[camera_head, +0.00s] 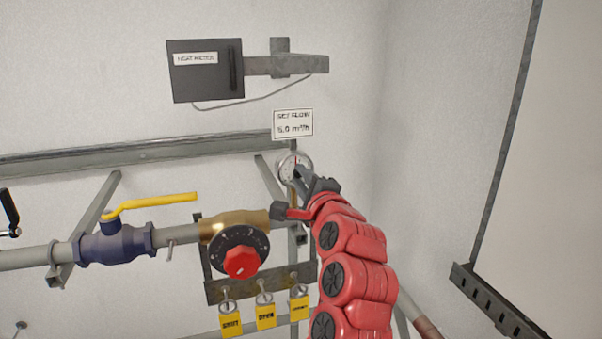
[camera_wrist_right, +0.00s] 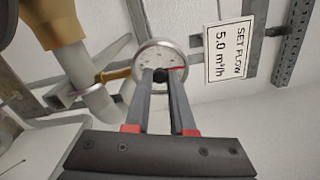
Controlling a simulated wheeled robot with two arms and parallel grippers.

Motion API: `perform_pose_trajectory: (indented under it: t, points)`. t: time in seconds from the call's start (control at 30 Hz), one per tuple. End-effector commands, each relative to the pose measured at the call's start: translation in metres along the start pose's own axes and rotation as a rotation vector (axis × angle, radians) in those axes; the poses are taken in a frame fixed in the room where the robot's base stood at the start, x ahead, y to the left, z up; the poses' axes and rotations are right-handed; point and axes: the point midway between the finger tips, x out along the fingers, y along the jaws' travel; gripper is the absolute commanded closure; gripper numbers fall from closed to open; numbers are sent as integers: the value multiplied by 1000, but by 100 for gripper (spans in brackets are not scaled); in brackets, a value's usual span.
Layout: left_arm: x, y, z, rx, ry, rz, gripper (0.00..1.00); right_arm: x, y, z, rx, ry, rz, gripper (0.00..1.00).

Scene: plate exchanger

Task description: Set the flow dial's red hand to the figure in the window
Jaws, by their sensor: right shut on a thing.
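The flow dial (camera_head: 291,164) is a small round white-faced gauge with a metal rim, below the sign. In the wrist view the dial (camera_wrist_right: 150,53) has its red hand (camera_wrist_right: 177,68) pointing right, toward the sign side of the picture. A small dark knob (camera_wrist_right: 160,75) sits at the dial's centre. My right gripper (camera_head: 300,176) is shut on this knob, with a finger on each side; the fingers (camera_wrist_right: 160,82) hide the dial's near part. The sign (camera_head: 293,123) reads SET FLOW 5.0 m³/h; it also shows in the wrist view (camera_wrist_right: 229,53). The dial's figures are too small to read.
A brass valve (camera_head: 232,222) with a black dial and red knob (camera_head: 241,262) is left of my right arm. Yellow tags (camera_head: 265,316) hang below it. A yellow-handled valve (camera_head: 115,241) is further left. The heat meter box (camera_head: 205,83) is above.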

Motion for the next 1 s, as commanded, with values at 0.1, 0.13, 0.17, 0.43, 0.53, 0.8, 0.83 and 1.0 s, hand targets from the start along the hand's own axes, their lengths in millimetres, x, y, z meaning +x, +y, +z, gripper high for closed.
perform_pose_trajectory:
  t: [0.1,0.13,0.17,0.43,0.53,0.8,0.83,1.0]
  points:
    - [1,0,0,0,0,0,50,0,0,-1,8,2,1,100]
    - [1,0,0,0,0,0,50,0,0,-1,9,2,1,100]
    - [1,0,0,0,0,0,50,0,0,-1,9,1,1,100]
    - [1,0,0,0,0,0,50,0,1,-1,9,1,2,100]
    - [1,0,0,0,0,0,50,0,1,-1,8,1,2,60]
    - [1,0,0,0,0,0,50,0,1,0,8,0,1,48]
    - [1,0,0,0,0,0,50,0,1,0,8,0,1,48]
    - [-3,0,1,0,0,0,50,-6,1,0,8,0,-2,48]
